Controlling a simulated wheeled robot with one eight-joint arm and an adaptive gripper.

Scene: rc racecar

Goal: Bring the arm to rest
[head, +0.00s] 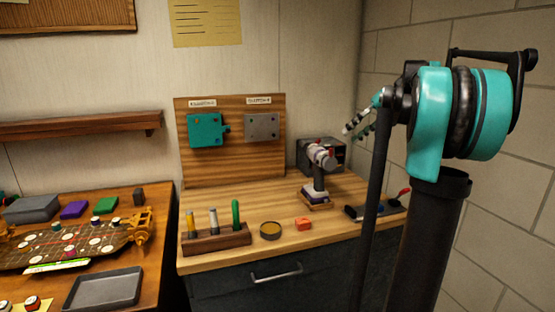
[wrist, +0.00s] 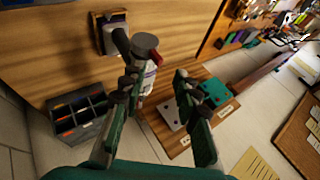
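My gripper (head: 357,128) is raised above the workbench at the right, beside the black-and-teal links of my arm, with its striped fingers pointing left and down. In the wrist view my gripper (wrist: 157,82) has its two fingers apart, with nothing held between them. A grey-and-red cordless drill (head: 320,158) stands upright in its holder on the bench, below and left of the fingertips. The drill (wrist: 146,48) shows beyond the fingers in the wrist view, partly hidden by one of them.
A grey compartment bin (wrist: 80,115) stands behind the drill. A wooden panel (head: 235,165) holds teal and grey plates. The racecar chassis (head: 75,245) is on the left table.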

